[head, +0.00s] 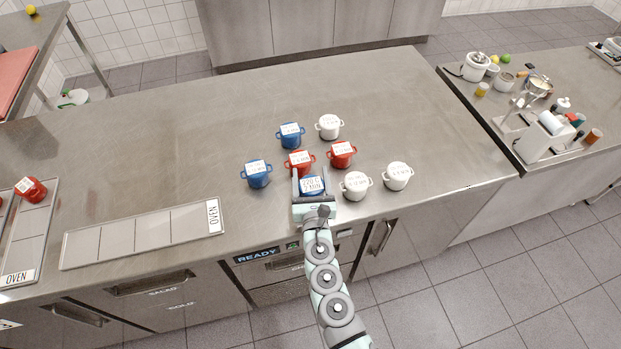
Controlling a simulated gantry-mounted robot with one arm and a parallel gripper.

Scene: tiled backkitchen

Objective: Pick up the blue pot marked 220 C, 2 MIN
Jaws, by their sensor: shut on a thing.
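A blue pot (312,184) with a white label stands near the front of the steel counter. Its label seems to read 220 C, with a smaller line below too small to be sure of. My gripper (311,180) comes from the front edge and is shut on this pot, one finger at each side. The pot's lower front is hidden by my gripper. I cannot tell whether the pot touches the counter. Two other blue pots stand behind and to the left, one further left (257,174) and one at the back (290,135); their labels are too small to read.
Two red pots (299,160) (342,154) stand close behind the held pot. White pots (355,185) (397,176) (328,126) stand right and behind. An empty sectioned tray marked OVEN (145,236) lies left; another tray (30,235) holds a red pot (31,189). The counter's back left is clear.

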